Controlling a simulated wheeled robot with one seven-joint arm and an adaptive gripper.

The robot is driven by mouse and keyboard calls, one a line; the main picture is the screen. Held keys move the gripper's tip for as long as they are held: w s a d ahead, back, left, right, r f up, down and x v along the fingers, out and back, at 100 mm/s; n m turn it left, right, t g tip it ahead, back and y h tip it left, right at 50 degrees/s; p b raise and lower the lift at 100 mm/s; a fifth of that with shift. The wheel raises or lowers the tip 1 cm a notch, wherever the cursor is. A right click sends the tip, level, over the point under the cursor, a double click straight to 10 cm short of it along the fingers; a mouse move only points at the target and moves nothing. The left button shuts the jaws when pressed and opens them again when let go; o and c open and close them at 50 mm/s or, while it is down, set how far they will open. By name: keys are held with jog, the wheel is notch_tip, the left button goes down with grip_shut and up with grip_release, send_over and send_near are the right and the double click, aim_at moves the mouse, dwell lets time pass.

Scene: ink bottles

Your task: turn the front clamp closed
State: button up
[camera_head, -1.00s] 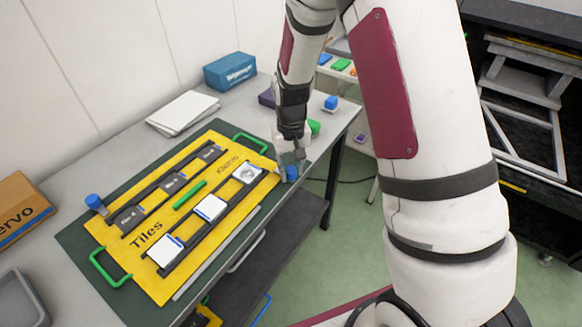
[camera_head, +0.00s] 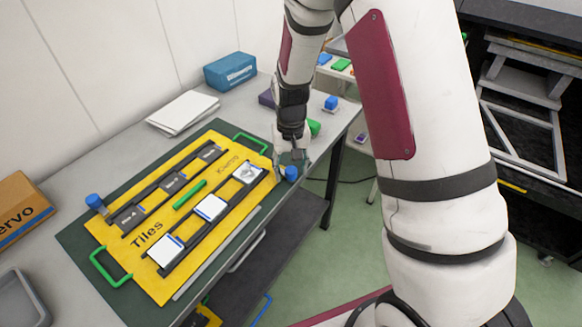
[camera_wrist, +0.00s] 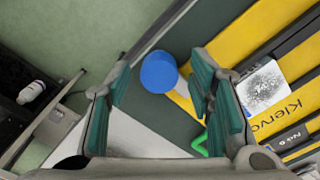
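The front clamp shows as a blue round knob (camera_head: 291,173) at the near right corner of the yellow tile board (camera_head: 150,283). In the wrist view the knob (camera_wrist: 159,72) appears between my open fingertips, with space visible on both sides. My gripper (camera_wrist: 160,80) is open and empty, its teal pads not closed on the knob. In the head view my gripper (camera_head: 287,160) is just above and beside the knob. A second clamp with a blue knob (camera_head: 95,202) is at the board's far left. The lower part of the front clamp is hard to make out.
The board holds white tiles (camera_head: 210,207), dark tiles (camera_head: 172,183) and a green bar (camera_head: 190,195). Green handles (camera_head: 108,268) are at its ends. White papers (camera_head: 183,113) and a blue box (camera_head: 230,71) lie behind. The table edge is close to the front clamp.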

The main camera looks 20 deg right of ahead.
aim_at(291, 170)
notch_tip(291, 170, up, 12)
dwell(0.6)
dwell(0.4)
jog(key=s+r+n+t, duration=0.1)
jog(key=s+r+t, duration=0.1)
jog(key=s+r, duration=1)
jog(key=s+r+n+t, duration=0.1)
jog(key=s+r, duration=0.3)
jog(key=s, duration=0.9)
jog(key=shift+s+d+t, duration=0.2)
jog(key=shift+d+t, duration=0.15)
jog(key=shift+t, duration=0.45)
